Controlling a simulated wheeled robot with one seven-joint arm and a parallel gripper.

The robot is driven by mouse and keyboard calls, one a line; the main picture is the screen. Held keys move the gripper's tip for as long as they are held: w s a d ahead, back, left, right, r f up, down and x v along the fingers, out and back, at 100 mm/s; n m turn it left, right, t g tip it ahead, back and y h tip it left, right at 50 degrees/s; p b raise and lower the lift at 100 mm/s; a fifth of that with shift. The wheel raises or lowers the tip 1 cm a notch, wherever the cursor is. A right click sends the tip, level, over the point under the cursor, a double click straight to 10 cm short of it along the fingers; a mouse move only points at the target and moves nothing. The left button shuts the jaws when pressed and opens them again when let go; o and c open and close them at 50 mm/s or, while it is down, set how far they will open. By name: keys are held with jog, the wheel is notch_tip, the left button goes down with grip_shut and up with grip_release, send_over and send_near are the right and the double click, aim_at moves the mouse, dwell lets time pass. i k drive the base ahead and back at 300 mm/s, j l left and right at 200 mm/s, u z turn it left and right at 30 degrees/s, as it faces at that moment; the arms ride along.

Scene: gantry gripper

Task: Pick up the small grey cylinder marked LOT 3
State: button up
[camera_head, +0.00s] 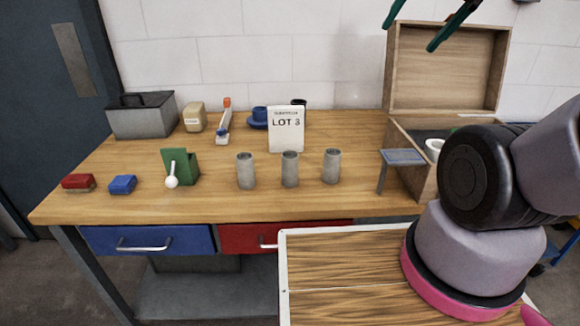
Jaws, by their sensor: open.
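Three small grey cylinders stand upright in a row on the wooden workbench (110,205): a left one (245,171), a middle one (290,169) and a right one (332,166). A white sign reading LOT 3 (286,130) stands just behind them, closest to the middle cylinder. I see no mark on the cylinders themselves. My gripper (409,38) shows only as two dark green fingers at the top right edge. They are apart, with nothing between them, well above and to the right of the cylinders.
An open wooden box (447,70) stands at the right, with a small grey-topped stand (403,157) beside it. A green block (183,167) with a white ball-ended stick is left of the cylinders. Red (78,183) and blue (122,185) blocks lie farther left. Bench in front of the cylinders is clear.

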aim_at(289, 158)
jog(key=k+j, duration=0.1)
jog(key=j, duration=0.9)
jog(key=k+j, duration=0.15)
jog(key=j, duration=0.35)
jog(key=k+j, duration=0.1)
jog(key=j, duration=0.4)
jog(key=i+z, duration=0.05)
